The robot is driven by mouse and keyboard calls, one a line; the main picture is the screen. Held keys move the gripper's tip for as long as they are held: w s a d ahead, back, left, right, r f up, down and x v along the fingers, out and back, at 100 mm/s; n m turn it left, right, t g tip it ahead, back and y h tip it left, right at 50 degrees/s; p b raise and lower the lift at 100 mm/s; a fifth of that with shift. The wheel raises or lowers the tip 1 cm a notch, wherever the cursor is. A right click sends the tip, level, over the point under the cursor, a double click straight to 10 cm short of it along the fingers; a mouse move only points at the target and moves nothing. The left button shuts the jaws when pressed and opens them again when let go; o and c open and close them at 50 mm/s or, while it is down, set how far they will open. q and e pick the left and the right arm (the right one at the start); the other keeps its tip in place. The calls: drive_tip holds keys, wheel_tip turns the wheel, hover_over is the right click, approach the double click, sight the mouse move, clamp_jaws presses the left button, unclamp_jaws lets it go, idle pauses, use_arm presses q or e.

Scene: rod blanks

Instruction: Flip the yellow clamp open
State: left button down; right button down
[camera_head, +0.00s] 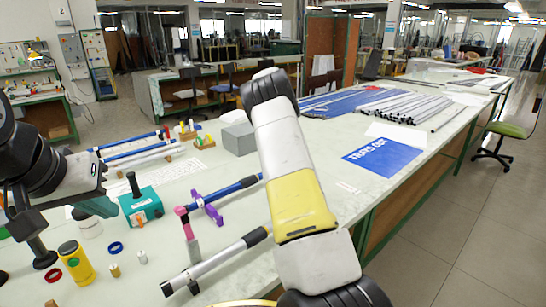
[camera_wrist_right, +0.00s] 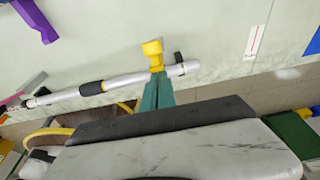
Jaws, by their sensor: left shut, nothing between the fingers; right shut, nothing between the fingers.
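In the head view my right arm (camera_head: 290,175) hides this gripper and the clamp; part of the silver rod (camera_head: 220,263) shows at the left of the arm. My left gripper (camera_head: 98,207) is shut and empty, beside the teal box (camera_head: 141,207).
A purple clamp (camera_head: 205,207) stands at a blue rod, and a pink-topped post (camera_head: 183,222) stands near the silver rod. A yellow bottle (camera_head: 76,263), rings and small pegs crowd the table's left front. A grey block (camera_head: 239,138) and blue sheet (camera_head: 382,157) lie farther back.

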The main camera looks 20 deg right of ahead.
drive_tip(key=shift+w+a, duration=0.45)
drive_tip(key=shift+w, duration=0.1)
drive_tip(key=shift+r, duration=0.25)
drive_tip(key=v, duration=0.5)
drive_tip(key=shift+s+d+r, duration=0.1)
drive_tip(key=shift+d+r, duration=0.05)
drive_tip(key=shift+r, duration=0.05)
drive_tip(key=shift+d+r, duration=0.1)
drive_tip(key=shift+r, duration=0.85)
drive_tip(key=shift+s+d+r, duration=0.1)
